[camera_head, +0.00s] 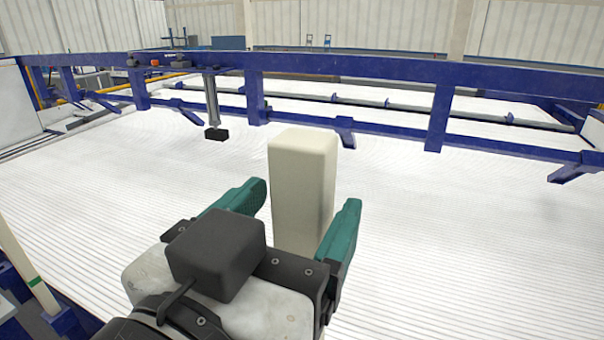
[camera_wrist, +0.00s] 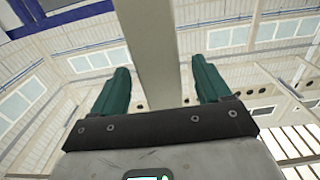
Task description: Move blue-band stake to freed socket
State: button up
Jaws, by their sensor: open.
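My gripper (camera_head: 307,193) is open, with one teal finger on each side of a cream square stake (camera_head: 303,185). The stake stands upright, with its rounded top well above the fingertips. No colour band shows on its visible part, and its lower part is hidden behind my gripper. In the wrist view the stake (camera_wrist: 155,40) passes between the fingers of my gripper (camera_wrist: 160,75), with a narrow gap on each side. No empty socket can be made out.
A cream stake with a green band (camera_head: 33,280) stands at the lower left by blue framework (camera_head: 70,322). White ridged pipes (camera_head: 110,215) fill the area ahead. A blue beam (camera_head: 390,68) crosses behind, with a grey rod ending in a black block (camera_head: 216,134).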

jog(key=shift+p+x, duration=0.3)
jog(key=shift+x, duration=1.85)
grip_shut()
jog(key=shift+r, duration=0.1)
jog(key=shift+r+p, duration=3.3)
jog(key=shift+r, duration=1.05)
